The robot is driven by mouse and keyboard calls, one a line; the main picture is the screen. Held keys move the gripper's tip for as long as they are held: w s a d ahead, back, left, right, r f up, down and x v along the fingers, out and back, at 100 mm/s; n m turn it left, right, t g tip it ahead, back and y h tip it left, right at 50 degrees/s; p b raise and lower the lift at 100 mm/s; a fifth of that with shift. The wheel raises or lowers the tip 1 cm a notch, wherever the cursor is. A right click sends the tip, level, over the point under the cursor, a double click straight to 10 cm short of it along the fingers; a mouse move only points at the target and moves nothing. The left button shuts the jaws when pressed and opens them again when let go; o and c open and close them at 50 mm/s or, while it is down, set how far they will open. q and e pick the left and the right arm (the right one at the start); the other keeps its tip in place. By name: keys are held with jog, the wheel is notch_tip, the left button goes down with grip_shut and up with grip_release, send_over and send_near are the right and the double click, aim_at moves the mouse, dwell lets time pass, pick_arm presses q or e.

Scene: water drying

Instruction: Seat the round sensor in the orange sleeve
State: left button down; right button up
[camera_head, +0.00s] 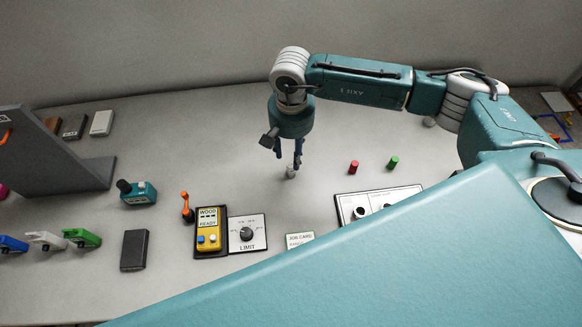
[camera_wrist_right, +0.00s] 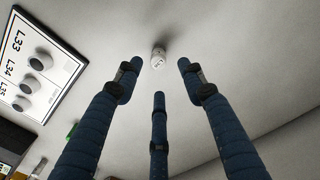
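In the right wrist view the piece (camera_wrist_right: 158,58) sits beyond the spread fingertips of the right gripper (camera_wrist_right: 158,75), with nothing between the fingers. I cannot surely tell which thing is the orange sleeve. A small orange part (camera_head: 4,137) shows at the left edge on a grey slanted stand, and an upright orange lever-like piece (camera_head: 186,203) stands left of the yellow box. My left gripper is not in view.
A yellow box (camera_head: 208,228) and dial plate (camera_head: 246,249) lie nearer.

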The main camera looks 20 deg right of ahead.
aim_at(291, 165)
jog(key=f, duration=0.1)
jog(key=f+p, duration=0.2)
jog(key=shift+s+a+f, duration=0.2)
jog(key=shift+s+f, duration=0.05)
jog(key=shift+f, duration=0.1)
jog(key=shift+w+f, duration=0.1)
jog(key=shift+f, duration=0.5)
grip_shut()
